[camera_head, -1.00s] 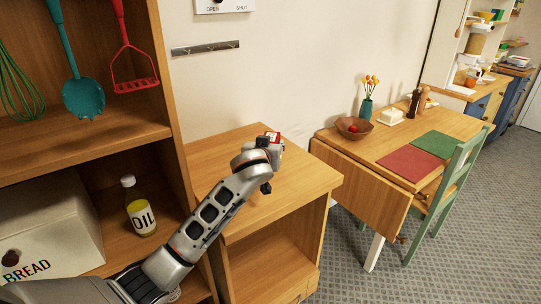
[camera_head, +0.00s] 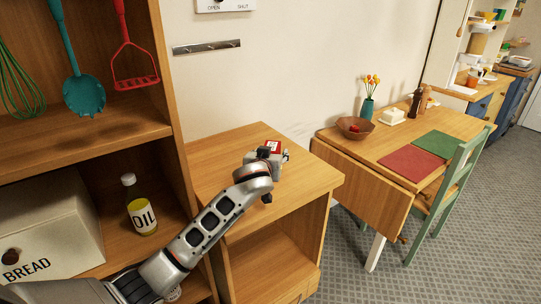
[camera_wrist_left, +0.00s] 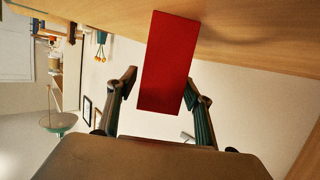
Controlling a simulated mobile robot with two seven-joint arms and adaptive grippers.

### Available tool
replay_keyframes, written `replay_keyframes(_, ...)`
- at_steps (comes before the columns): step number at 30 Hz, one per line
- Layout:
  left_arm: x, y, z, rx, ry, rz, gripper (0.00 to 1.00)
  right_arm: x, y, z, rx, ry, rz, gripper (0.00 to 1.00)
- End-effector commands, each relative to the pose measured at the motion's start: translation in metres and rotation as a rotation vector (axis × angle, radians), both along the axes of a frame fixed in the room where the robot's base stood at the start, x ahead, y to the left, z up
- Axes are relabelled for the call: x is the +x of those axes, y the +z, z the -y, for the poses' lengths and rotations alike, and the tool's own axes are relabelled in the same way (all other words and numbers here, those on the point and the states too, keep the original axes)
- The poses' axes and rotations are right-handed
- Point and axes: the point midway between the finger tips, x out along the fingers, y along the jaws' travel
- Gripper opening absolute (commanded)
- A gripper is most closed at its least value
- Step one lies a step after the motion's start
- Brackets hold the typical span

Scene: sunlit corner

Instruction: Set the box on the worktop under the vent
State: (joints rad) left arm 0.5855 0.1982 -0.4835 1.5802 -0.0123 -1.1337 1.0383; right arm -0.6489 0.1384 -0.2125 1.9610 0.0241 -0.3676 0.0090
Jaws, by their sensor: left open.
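The box is small, red and white, and shows in the head view (camera_head: 272,146) just behind my left gripper (camera_head: 269,158). In the left wrist view, which is upside down, the red face of the box (camera_wrist_left: 168,62) meets the wooden worktop. The box stands between the fingers of my left gripper (camera_wrist_left: 166,87), which are open with a gap on each side. The worktop (camera_head: 220,160) is the top of the low wooden unit. A white plate marked OPEN and SHUT (camera_head: 226,4) is on the wall above; its upper part is cut off. My right gripper is not in view.
A hook rail (camera_head: 207,47) is on the wall. Left stands a shelf with an oil bottle (camera_head: 140,207) and a bread box (camera_head: 45,230). Right is a drop-leaf table (camera_head: 375,150) with a bowl (camera_head: 355,127). The worktop around the box is clear.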

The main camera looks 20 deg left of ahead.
Motion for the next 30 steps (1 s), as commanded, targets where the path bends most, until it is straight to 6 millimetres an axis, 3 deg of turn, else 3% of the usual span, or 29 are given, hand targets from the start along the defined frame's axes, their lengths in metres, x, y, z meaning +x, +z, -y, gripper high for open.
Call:
replay_keyframes(5, -0.013, 0.005, 0.003, -0.003, -0.002, 0.001, 0.51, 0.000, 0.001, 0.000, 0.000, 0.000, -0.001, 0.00)
replay_keyframes(21, -0.102, 0.033, 0.013, -0.003, -0.001, 0.001, 0.51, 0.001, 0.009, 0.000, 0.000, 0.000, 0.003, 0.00)
replay_keyframes(30, -0.114, 0.037, 0.014, 0.000, 0.001, 0.001, 0.51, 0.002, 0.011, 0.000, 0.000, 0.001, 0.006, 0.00)
